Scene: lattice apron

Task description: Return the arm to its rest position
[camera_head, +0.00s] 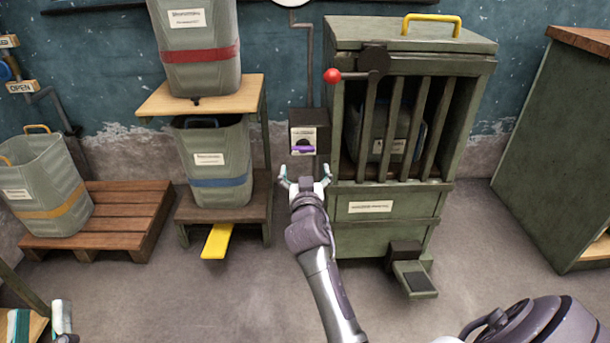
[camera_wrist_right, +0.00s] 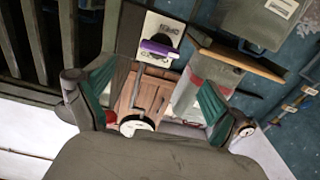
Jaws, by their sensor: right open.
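My right arm reaches forward from the bottom of the head view. Its gripper (camera_head: 305,175) is open and empty, with the two teal-padded fingers spread apart. It is in front of and just below a small wall box with a white label and a purple bar (camera_head: 303,149). In the right wrist view the open fingers (camera_wrist_right: 157,95) have nothing held between them, and the purple bar (camera_wrist_right: 158,48) shows beyond them. My left gripper (camera_head: 40,322) is at the bottom left corner, partly cut off by the frame edge. Its fingers look apart with nothing visible between them.
A green barred cabinet (camera_head: 395,207) with a red-knobbed lever (camera_head: 333,76) and a pedal (camera_head: 415,279) stands close right of my right gripper. Bins with red (camera_head: 197,55), blue (camera_head: 215,182) and yellow (camera_head: 50,212) bands stand left. Another cabinet (camera_head: 550,150) is at right. Floor between is clear.

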